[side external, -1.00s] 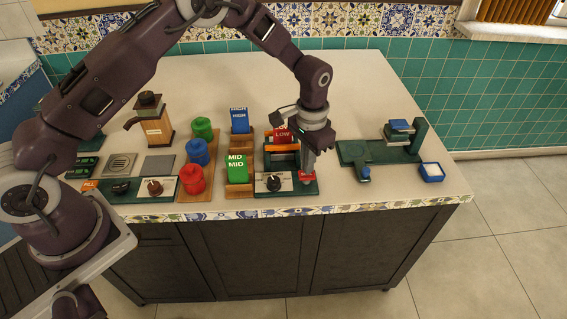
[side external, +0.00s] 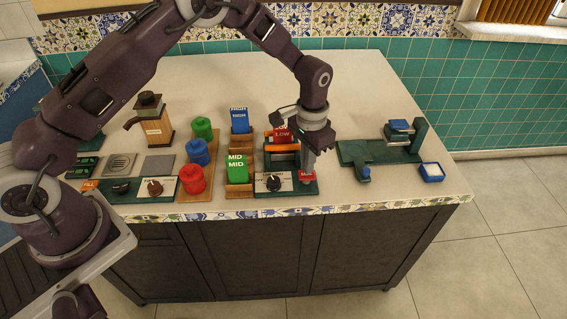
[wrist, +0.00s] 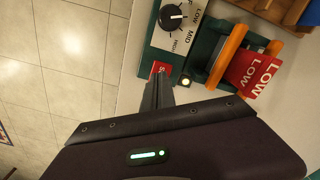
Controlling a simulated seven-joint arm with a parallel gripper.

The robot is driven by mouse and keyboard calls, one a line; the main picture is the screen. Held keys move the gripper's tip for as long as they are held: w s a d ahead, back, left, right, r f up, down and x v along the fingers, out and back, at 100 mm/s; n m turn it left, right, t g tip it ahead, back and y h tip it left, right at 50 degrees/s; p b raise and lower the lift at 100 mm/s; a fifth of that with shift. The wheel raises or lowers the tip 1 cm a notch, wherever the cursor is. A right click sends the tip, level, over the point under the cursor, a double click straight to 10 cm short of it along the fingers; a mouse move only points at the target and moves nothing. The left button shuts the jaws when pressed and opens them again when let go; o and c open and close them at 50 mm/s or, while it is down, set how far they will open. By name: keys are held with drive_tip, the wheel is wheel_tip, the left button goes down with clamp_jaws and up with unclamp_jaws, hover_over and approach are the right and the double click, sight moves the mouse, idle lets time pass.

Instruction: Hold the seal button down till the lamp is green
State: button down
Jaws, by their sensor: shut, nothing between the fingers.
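My gripper (wrist: 158,92) is shut and empty, pointing down at the front right corner of the sealer panel. Its fingertips meet the red seal button (wrist: 160,69), which also shows under the fingers in the side view (side external: 307,179). They appear to touch it; how far it is pressed I cannot tell. The small round lamp (wrist: 186,82) beside the button glows pale yellowish white in the wrist view, not clearly green. The sealer (wrist: 222,55) has an orange bar, and a red LOW packet (wrist: 262,78) is at it.
A black dial (wrist: 173,16) marked LOW, MID, HIGH sits on the same panel. A green MID packet (side external: 237,169) and blue HIGH packet (side external: 239,120) stand in a wooden rack left of the sealer. A green stand (side external: 380,152) is to the right. The counter's front edge is close.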

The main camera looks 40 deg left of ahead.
drive_tip(key=shift+f, duration=1.25)
idle(0.8)
idle(0.7)
drive_tip(key=shift+r, duration=2.5)
drive_tip(key=s+a+r+n+t, duration=0.15)
drive_tip(key=s+r, duration=0.25)
drive_tip(key=r, duration=0.4)
drive_tip(key=s+a+r+t, duration=0.1)
drive_tip(key=s+a+r, duration=0.1)
drive_tip(key=s+r, duration=0.45)
drive_tip(key=s+a+r+t, duration=0.1)
drive_tip(key=s+a+r, duration=0.15)
drive_tip(key=r, duration=0.65)
drive_tip(key=s+a+r+t, duration=0.1)
drive_tip(key=s, duration=0.8)
drive_tip(key=s+a+n+t, duration=0.1)
drive_tip(key=s, duration=0.9)
drive_tip(key=shift+a+r, duration=0.4)
